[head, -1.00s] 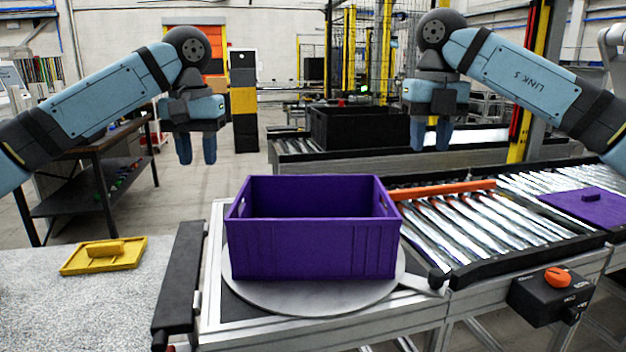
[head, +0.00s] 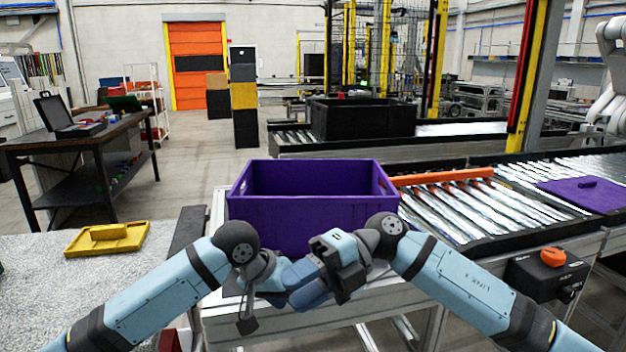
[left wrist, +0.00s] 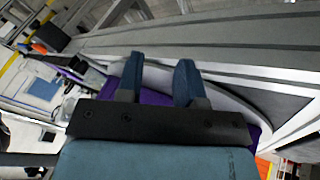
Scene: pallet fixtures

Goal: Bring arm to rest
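Both of my blue arms are folded low in front of the purple crate (head: 312,215). My right gripper (head: 300,284) points left across the middle, and its two blue fingers look apart with nothing between them. My left gripper is largely hidden in the head view, overlapped by the right one. In the left wrist view my left gripper (left wrist: 157,78) shows two blue fingers spread apart and empty. The crate stands upright on the round plate of the conveyor frame, and its lower front is covered by my arms.
A yellow tray with a handle (head: 106,238) lies on the speckled surface at left. A roller conveyor (head: 450,212) with an orange bar (head: 440,176) runs right of the crate, with a purple lid (head: 585,195). A control box (head: 545,272) sits at front right. A black crate (head: 362,118) stands behind.

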